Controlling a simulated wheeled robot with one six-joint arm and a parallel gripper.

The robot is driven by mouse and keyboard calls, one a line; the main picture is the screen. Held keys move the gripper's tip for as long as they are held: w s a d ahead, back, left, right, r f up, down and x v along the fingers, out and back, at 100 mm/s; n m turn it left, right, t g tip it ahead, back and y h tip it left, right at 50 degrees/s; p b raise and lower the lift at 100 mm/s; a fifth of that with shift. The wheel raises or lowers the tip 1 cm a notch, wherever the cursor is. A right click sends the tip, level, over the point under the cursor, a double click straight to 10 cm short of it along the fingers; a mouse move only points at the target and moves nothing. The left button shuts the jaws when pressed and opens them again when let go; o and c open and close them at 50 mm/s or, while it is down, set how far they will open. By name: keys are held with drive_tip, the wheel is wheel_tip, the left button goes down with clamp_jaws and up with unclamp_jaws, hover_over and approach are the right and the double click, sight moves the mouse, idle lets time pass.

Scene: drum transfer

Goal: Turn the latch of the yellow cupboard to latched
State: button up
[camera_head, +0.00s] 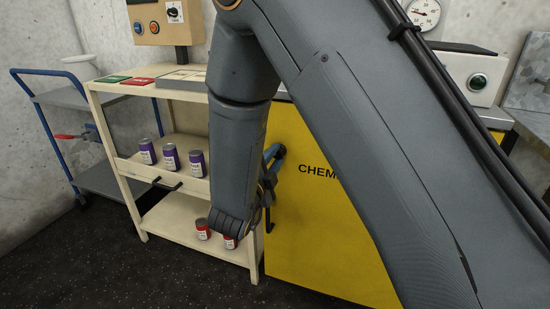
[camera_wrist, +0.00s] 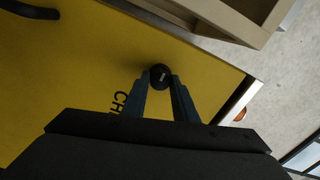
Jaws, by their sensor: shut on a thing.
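The yellow cupboard (camera_head: 315,235) stands right of the shelf unit, its lettering partly covered by my arm. In the wrist view its yellow door (camera_wrist: 65,75) fills much of the picture. The latch is a round black knob (camera_wrist: 160,71) with a small pale mark, near the door's edge. My gripper (camera_wrist: 160,84) has one finger on each side of the knob and is shut on it. In the head view my gripper (camera_head: 271,168) is against the cupboard's left side, mostly behind my arm, and the latch is hidden there.
A cream shelf unit (camera_head: 185,232) stands close left of the cupboard, with purple cans (camera_head: 170,157) above and red cans (camera_head: 203,229) below. A blue-framed trolley (camera_head: 45,135) is farther left. A dark handle (camera_wrist: 28,10) is on the door. The front floor is clear.

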drive_tip(key=o, duration=1)
drive_tip(key=shift+o, duration=0.2)
drive_tip(key=v, duration=0.7)
drive_tip(key=shift+s+a, duration=0.15)
drive_tip(key=shift+s, duration=0.2)
